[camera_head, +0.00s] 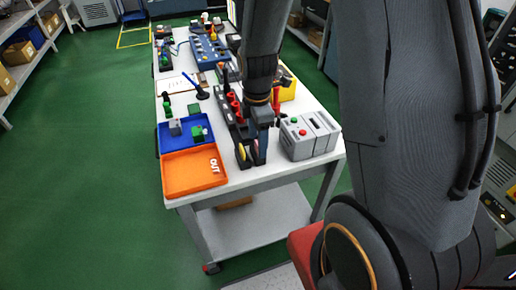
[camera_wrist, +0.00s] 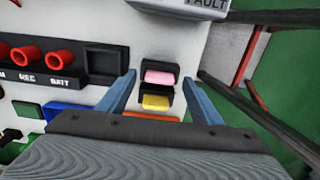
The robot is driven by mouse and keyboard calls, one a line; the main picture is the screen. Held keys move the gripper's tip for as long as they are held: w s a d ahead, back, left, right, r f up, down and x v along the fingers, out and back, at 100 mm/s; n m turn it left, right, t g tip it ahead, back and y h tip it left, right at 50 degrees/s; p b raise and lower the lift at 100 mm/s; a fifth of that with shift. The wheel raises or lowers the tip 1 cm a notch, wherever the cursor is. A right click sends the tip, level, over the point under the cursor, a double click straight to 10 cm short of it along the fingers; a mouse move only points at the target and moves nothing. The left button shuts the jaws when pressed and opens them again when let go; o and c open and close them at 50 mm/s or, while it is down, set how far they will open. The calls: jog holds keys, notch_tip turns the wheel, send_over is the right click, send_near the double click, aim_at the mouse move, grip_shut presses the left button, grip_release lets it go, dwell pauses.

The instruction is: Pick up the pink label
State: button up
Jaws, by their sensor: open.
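The pink label (camera_wrist: 160,77) shows in the wrist view as a small pink block in a black holder on the white bench top. A yellow label (camera_wrist: 155,102) sits just below it in a similar black holder. My gripper (camera_wrist: 160,79) is open, with one blue-grey finger to the left of the pink label and one to the right. No contact with the label is visible. In the head view my gripper (camera_head: 253,153) points down over the near end of the bench, and I cannot make out the pink label there.
A grey box with buttons (camera_head: 310,136) stands right of my gripper. The orange OUT tray (camera_head: 180,190) and a blue tray (camera_head: 165,132) lie to its left. A black rack with red cups (camera_wrist: 62,60) and an empty square slot (camera_wrist: 106,62) is left of the labels.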

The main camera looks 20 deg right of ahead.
jog(key=shift+f, duration=0.2)
jog(key=shift+c, duration=0.2)
jog(key=c, duration=1.1)
jog(key=shift+r, duration=0.1)
